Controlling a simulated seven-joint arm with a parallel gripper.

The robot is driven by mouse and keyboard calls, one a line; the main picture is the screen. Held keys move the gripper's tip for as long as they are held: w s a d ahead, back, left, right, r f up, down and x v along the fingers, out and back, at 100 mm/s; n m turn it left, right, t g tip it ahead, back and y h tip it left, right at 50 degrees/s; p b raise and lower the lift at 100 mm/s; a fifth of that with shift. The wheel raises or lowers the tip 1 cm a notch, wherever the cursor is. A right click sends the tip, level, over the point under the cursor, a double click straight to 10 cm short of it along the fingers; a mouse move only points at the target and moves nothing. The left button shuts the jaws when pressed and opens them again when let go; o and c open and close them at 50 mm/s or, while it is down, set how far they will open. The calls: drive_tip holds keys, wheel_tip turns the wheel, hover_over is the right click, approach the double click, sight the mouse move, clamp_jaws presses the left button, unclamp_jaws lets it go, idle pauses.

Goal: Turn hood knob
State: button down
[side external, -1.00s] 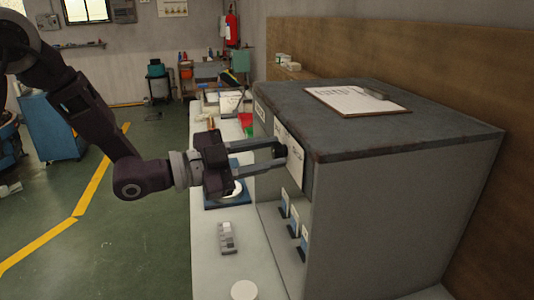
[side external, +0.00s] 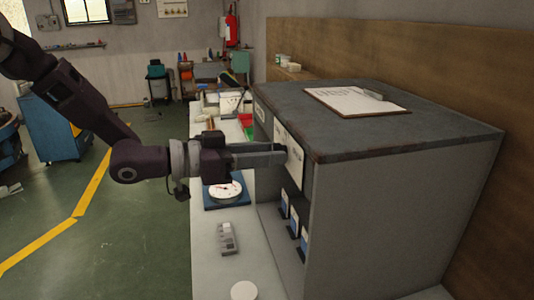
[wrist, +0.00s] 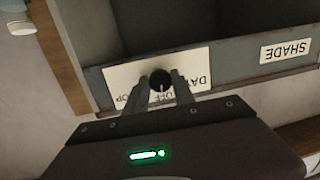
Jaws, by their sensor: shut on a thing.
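The hood is a large grey box (side external: 400,180) with a dark worn top. Its front carries a white label plate (side external: 289,150), which the wrist view shows upside down with partly covered lettering (wrist: 118,80). A round black knob (wrist: 161,79) with a pale pointer mark sits on this plate. My gripper (wrist: 162,90) has one finger on each side of the knob and is shut on it. In the side view my gripper (side external: 280,153) reaches horizontally to the plate, and its fingers hide the knob there.
A clipboard (side external: 357,101) lies on the hood's top. On the white bench below are a round white dial on a blue base (side external: 225,192), a small grey block (side external: 227,239) and a white disc (side external: 244,291).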

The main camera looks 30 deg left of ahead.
drive_tip(key=shift+n, duration=0.5)
idle(0.3)
drive_tip(key=c, duration=1.1)
unclamp_jaws()
drive_tip(key=shift+o, duration=0.2)
drive_tip(key=v, duration=0.7)
drive_tip(key=shift+a+r, duration=0.1)
